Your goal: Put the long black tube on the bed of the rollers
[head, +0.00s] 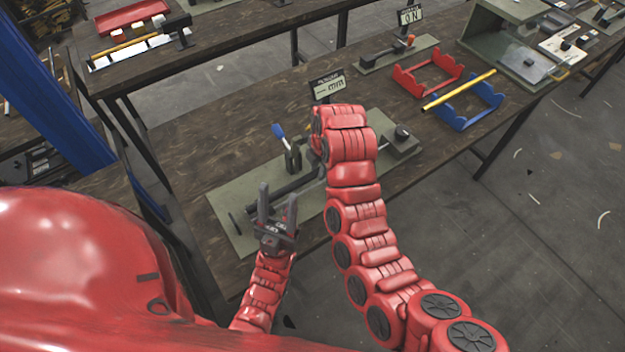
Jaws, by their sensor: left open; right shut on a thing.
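The long black tube (296,184) lies slanting over the green base plate (230,205) of the near device, which seems to be the roller bed; the rollers are hard to make out. My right gripper (322,164) is mostly hidden behind its own red wrist, shut on the tube near the plate's middle. The tube's far part is hidden by my arm. I cannot tell whether the tube touches the bed. My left gripper (278,194) is open and empty, fingers pointing away from me, in front of the tube's left part.
A blue-handled lever (280,133) stands behind the tube, and a sign (328,86) behind the plate. The tabletop left of the sign is clear.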

